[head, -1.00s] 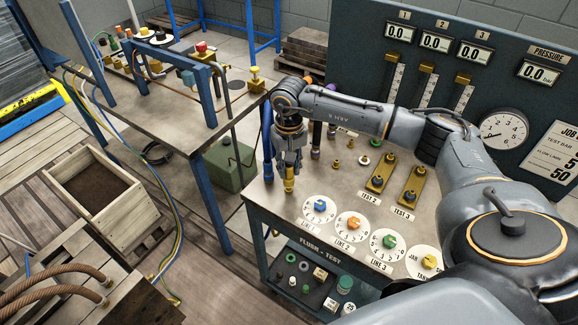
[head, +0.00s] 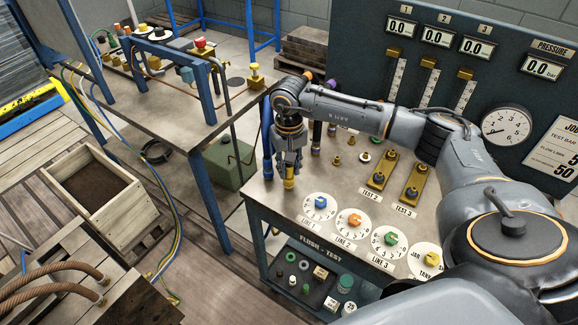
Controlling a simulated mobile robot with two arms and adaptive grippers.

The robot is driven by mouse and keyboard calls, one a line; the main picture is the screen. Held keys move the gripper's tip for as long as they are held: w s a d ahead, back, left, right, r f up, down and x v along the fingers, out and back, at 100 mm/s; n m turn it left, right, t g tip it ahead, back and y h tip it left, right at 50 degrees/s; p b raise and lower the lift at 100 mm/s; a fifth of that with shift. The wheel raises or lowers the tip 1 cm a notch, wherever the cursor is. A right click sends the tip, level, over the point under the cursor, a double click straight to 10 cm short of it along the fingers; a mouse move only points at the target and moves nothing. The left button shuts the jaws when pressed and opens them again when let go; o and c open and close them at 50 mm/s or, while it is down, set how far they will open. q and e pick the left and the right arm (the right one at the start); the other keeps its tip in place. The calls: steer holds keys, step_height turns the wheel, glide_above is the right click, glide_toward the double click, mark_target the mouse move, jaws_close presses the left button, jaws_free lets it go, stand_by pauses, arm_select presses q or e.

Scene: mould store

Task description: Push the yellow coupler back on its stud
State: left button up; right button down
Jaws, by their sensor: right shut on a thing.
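The yellow coupler (head: 289,183) is upright at the left edge of the flush-test bench (head: 285,203), in the head view. My right gripper (head: 288,165) points straight down from above and is shut on the coupler's upper part. The fingers hide the top of the coupler. Its stud cannot be made out under it, and I cannot tell how far the coupler sits on it. My left gripper is not in view.
Blue (head: 320,202), orange (head: 355,219), green (head: 390,239) and yellow (head: 431,259) knobs on white dials line the bench front. Brass test blocks (head: 382,170) stand behind them. A blue hose (head: 267,140) hangs left of the gripper. A gauge panel (head: 365,50) rises behind.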

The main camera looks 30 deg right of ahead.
steer(key=shift+f+b, duration=0.5)
steer(key=shift+b, duration=0.1)
stand_by(0.7)
steer(key=shift+b, duration=0.35)
steer(key=c, duration=1)
jaws_free()
steer(key=shift+c, duration=0.2)
step_height(320, 180, up, 12)
